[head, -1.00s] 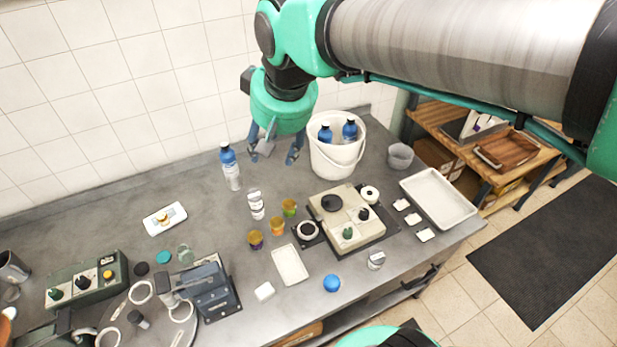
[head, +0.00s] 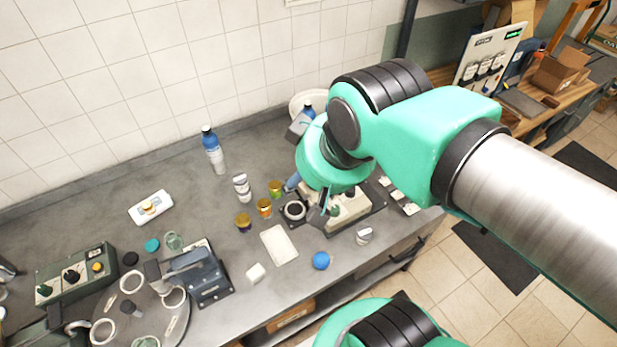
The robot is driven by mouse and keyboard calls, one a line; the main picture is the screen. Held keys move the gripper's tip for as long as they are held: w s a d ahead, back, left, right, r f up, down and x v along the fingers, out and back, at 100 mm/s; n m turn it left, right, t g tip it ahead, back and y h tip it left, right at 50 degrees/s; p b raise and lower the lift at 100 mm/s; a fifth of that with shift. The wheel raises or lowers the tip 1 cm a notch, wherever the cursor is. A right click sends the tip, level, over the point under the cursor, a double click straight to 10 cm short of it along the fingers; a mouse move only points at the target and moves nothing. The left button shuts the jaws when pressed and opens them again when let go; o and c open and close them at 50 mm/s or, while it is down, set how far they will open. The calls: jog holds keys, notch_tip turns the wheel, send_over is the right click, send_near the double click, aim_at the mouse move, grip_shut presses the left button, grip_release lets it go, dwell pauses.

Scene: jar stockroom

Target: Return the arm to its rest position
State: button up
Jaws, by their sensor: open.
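My gripper (head: 306,200) hangs at the end of my green and black arm, above the right half of the grey bench (head: 90,205). Its fingers are apart and nothing shows between them. Its body and wrist hide much of the beige device (head: 350,207) and most of the white bucket (head: 299,104) behind. One blue-capped bottle (head: 308,109) shows at the bucket, partly covered by my wrist.
Several small jars, one of them amber (head: 264,207), stand left of my gripper. A green control box (head: 75,274) and a round turntable (head: 165,325) are at the left. Shelving stands right.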

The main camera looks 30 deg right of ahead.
notch_tip(320, 180, down, 12)
jog(key=b, duration=1.2)
